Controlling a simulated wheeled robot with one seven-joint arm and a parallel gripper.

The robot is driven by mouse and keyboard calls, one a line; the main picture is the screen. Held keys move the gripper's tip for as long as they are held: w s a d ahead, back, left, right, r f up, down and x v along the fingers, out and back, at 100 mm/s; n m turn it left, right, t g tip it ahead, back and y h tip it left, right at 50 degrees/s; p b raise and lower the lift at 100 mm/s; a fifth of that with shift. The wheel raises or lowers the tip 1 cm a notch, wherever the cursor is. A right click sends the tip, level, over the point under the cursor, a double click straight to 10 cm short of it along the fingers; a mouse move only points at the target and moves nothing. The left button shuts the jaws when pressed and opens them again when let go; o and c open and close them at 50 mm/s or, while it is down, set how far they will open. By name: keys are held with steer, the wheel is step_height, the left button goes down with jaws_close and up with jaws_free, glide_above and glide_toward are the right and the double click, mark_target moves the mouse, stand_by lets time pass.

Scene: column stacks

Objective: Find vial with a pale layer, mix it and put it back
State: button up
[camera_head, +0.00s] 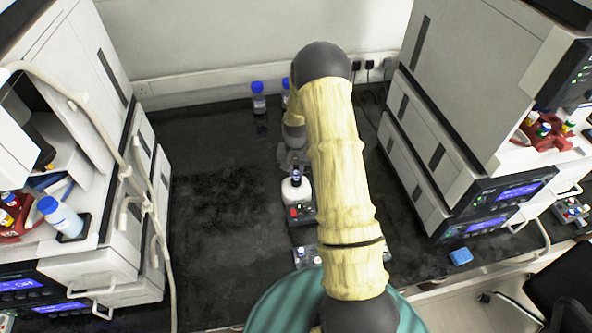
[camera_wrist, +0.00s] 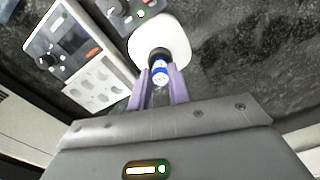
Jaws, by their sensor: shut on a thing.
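My gripper (camera_wrist: 160,80) is shut on a small vial (camera_wrist: 160,72) with blue and white at its near end, held between two purple fingers. In the head view the vial (camera_head: 296,175) is small and dark, directly over the white top of a mixer (camera_head: 297,190). In the wrist view the vial lines up with the black cup (camera_wrist: 158,53) on the white mixer top (camera_wrist: 143,38). I cannot tell whether it touches or sits in the cup. The vial's contents, and any pale layer, are not visible.
A small light rack (camera_head: 307,256) with vials stands before the mixer, partly behind my arm. Red vial racks sit in the instruments at left (camera_head: 12,226) and right (camera_head: 546,143). Blue-capped bottles (camera_head: 258,103) stand at the back. The black bench (camera_head: 215,210) left of the mixer is clear.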

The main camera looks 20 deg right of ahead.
mark_target(295, 174)
steer(key=shift+f+b, duration=0.55)
steer(key=shift+f, duration=0.2)
stand_by(1.0)
steer(key=shift+r, duration=0.1)
stand_by(1.6)
steer(key=shift+r+p, duration=1.95)
steer(key=shift+r, duration=1)
steer(key=shift+s, duration=0.1)
steer(key=shift+s+a+f, duration=0.1)
steer(key=shift+a+f, duration=0.15)
steer(key=shift+a, duration=0.1)
steer(key=s+a+f+n, duration=0.5)
steer(key=s+a+n, duration=0.1)
steer(key=a, duration=0.4)
steer(key=shift+a, duration=0.25)
